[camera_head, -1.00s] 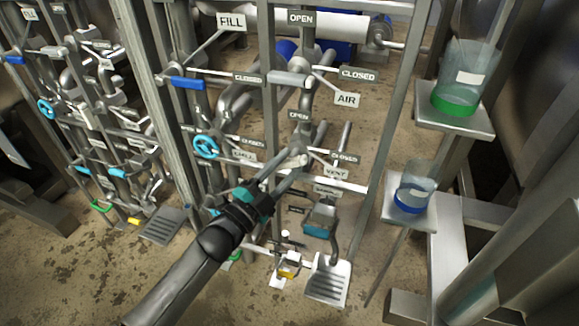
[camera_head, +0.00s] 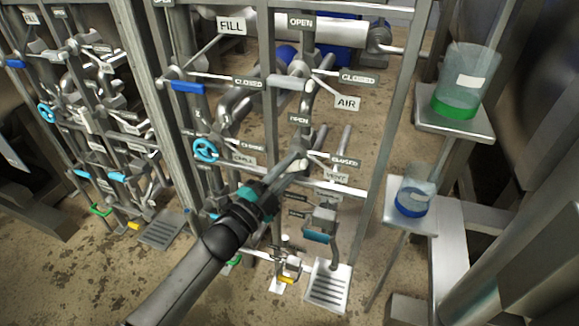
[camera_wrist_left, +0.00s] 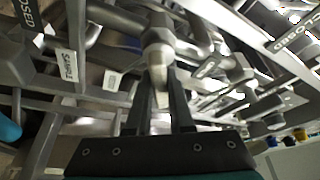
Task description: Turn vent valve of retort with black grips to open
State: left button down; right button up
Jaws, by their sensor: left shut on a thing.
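The vent valve handle (camera_wrist_left: 158,78) is a pale grey lever on a grey valve body (camera_wrist_left: 157,35) in the left wrist view. My left gripper (camera_wrist_left: 159,108) is shut on it, with one dark finger on either side. In the head view my left gripper (camera_head: 293,168) reaches in from the lower left to the valve beside the VENT label (camera_head: 335,175). An OPEN plate (camera_head: 299,119) is above this valve and a CLOSED plate (camera_head: 344,161) is to its right. The fingers partly hide the handle. Black grips cannot be made out. My right gripper is not in view.
The AIR valve's grey lever (camera_head: 287,82) is above. A blue lever (camera_head: 187,86) and a blue handwheel (camera_head: 205,149) are to the left. A teal-gripped lever (camera_head: 317,236) hangs below. Vessels with green (camera_head: 456,104) and blue liquid (camera_head: 412,203) stand right.

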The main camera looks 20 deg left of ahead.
pick_arm(q)
jog(key=shift+n, duration=0.4)
jog(key=n+t+y, duration=0.1)
jog(key=n, duration=0.3)
jog(key=shift+n+t+y, duration=0.3)
jog(key=shift+t+y, duration=0.1)
jog(key=n+t+y, duration=0.1)
jog(key=n, duration=0.2)
jog(key=shift+n, duration=0.3)
jog(key=n+y, duration=0.2)
jog(key=n, duration=0.1)
jog(key=shift+n+t+p, duration=0.3)
jog(key=shift+p, duration=0.05)
jog(key=n+y, duration=0.1)
jog(key=n, duration=0.1)
jog(key=shift+n, duration=0.3)
jog(key=shift+n+y+p, duration=0.3)
jog(key=shift+n+y, duration=0.2)
jog(key=shift+n, duration=0.2)
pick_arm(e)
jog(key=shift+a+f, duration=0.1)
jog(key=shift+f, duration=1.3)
